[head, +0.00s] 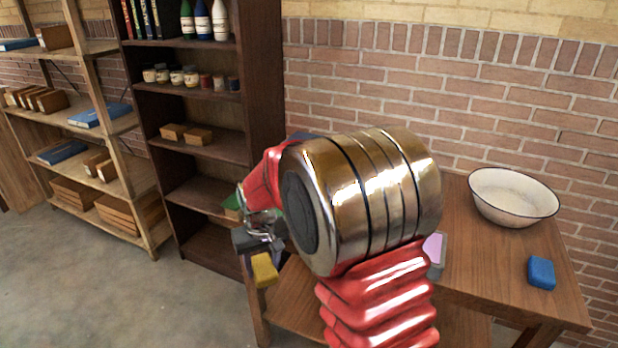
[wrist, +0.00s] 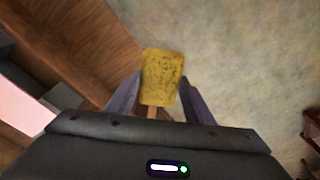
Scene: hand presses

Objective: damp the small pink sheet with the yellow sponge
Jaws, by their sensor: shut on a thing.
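My gripper (wrist: 152,102) is shut on the yellow sponge (wrist: 162,78), which sits between its two fingertips in the wrist view. In the head view the sponge (head: 264,270) hangs below my gripper, off the left edge of the wooden table (head: 480,265). A pink sheet (head: 433,246) shows in part on the table, just right of my arm, which hides the rest. A pale pink patch also shows at the left edge of the wrist view (wrist: 25,112). I cannot tell whether it is the same sheet.
A white basin (head: 513,197) stands at the table's back right. A blue sponge (head: 541,273) lies at its right front. A dark shelf (head: 205,110) with bottles and jars stands behind, left of the table. Open floor (head: 130,290) lies at the left. My arm hides the table's middle.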

